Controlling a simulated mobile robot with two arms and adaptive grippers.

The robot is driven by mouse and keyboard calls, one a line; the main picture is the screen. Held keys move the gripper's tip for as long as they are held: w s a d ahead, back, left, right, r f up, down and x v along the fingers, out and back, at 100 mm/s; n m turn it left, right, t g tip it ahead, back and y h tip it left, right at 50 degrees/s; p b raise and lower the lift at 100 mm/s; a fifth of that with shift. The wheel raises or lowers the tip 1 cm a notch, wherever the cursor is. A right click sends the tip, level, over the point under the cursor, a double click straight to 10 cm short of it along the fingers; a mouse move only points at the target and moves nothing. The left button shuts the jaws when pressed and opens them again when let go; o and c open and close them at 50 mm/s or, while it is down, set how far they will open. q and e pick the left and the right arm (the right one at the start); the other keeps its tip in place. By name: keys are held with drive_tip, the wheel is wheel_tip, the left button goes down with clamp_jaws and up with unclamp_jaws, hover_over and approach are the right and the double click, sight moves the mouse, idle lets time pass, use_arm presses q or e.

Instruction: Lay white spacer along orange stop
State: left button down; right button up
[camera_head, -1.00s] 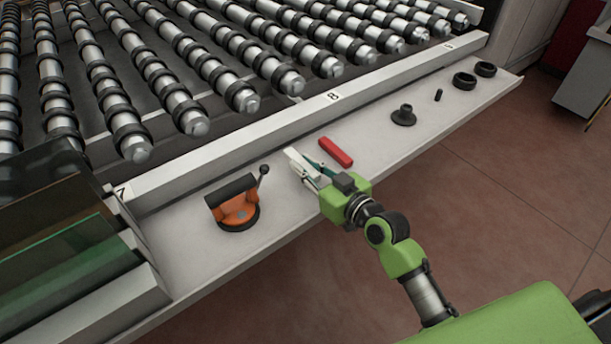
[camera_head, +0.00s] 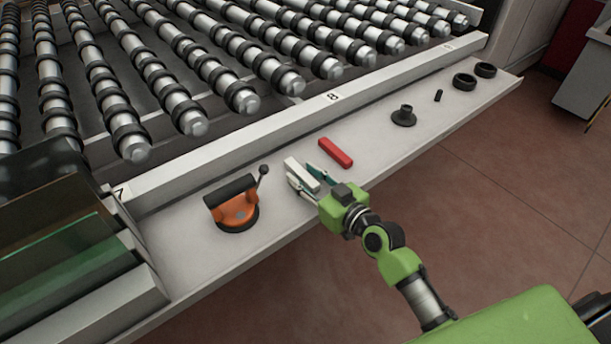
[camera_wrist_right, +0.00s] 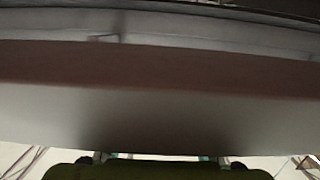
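The white spacer (camera_head: 302,174) is a short pale bar on the ledge in the head view. My right gripper (camera_head: 308,178) reaches in from the lower right, its fingers spread on either side of the spacer. A gap shows at the teal finger; contact on the other side is unclear. A red bar (camera_head: 335,152), perhaps the stop, lies just beyond the spacer, apart from it. The only plainly orange thing is a tool with a black handle (camera_head: 238,212), to the left. My left gripper is out of view.
The pale ledge (camera_head: 190,265) runs below a raised rail (camera_head: 270,125) and conveyor rollers. A black knob (camera_head: 403,117), a small black peg (camera_head: 438,96) and two black rings (camera_head: 465,81) stand to the right. Glass panels (camera_head: 60,235) are at left.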

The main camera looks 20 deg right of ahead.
drive_tip(key=shift+r, duration=0.15)
drive_tip(key=shift+s, duration=0.2)
drive_tip(key=p+v, duration=0.1)
drive_tip(key=v, duration=1)
drive_tip(key=shift+s+p, duration=0.3)
drive_tip(key=shift+p, duration=0.1)
